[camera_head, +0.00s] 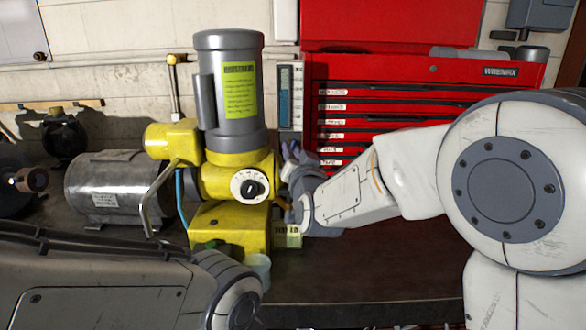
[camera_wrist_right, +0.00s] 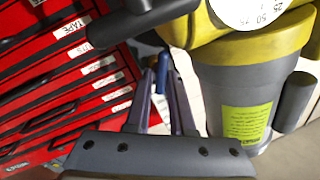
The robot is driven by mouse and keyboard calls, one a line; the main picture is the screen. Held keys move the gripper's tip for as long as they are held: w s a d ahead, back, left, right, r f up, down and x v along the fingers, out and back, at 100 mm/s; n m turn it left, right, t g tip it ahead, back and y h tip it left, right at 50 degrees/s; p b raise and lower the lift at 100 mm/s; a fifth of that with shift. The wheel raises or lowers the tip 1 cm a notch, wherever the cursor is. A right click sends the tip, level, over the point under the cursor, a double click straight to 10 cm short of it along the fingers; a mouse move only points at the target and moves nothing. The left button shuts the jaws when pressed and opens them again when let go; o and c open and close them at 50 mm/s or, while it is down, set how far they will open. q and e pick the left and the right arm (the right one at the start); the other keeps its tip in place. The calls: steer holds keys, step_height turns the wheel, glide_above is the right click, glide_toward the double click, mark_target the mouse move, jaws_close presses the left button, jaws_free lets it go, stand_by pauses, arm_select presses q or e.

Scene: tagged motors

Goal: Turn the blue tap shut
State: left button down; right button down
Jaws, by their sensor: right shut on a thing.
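The blue tap (camera_wrist_right: 161,76) shows in the right wrist view as a narrow blue handle between the two fingers of my right gripper (camera_wrist_right: 163,80). The gripper is shut on it. In the head view my right gripper (camera_head: 292,160) is at the right side of the yellow and grey pump (camera_head: 226,100). I cannot make out the tap clearly in the head view, where the gripper and the pump hide it. My left arm enters at the lower left, and its gripper is out of view.
A red tool chest (camera_head: 400,95) with labelled drawers stands behind my right arm. A silver motor (camera_head: 112,185) is left of the pump. A bent metal lever (camera_head: 150,210) and a small translucent cup (camera_head: 257,268) are near the pump. The bench front right is fairly clear.

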steer(key=shift+f+m+t+h+b, duration=0.15)
steer(key=shift+m+t+h+b, duration=0.3)
steer(key=shift+m+b, duration=2.15)
steer(key=shift+f+m+t+h+b, duration=0.2)
steer(key=shift+m+h+b, duration=0.4)
steer(key=shift+m+b, duration=1.95)
steer(key=shift+f+m+t+h+b, duration=0.2)
steer(key=shift+m+h+b, duration=0.35)
steer(key=shift+m+b, duration=2.05)
steer(key=shift+r+b, duration=0.1)
steer(key=shift+b, duration=0.3)
steer(key=c, duration=0.8)
jaws_free()
steer(key=shift+s, duration=0.1)
steer(key=s, duration=0.3)
steer(key=s+f, duration=0.1)
steer(key=s, duration=0.2)
steer(key=s+f, duration=0.1)
steer(key=s, duration=0.3)
steer(key=shift+d, duration=0.1)
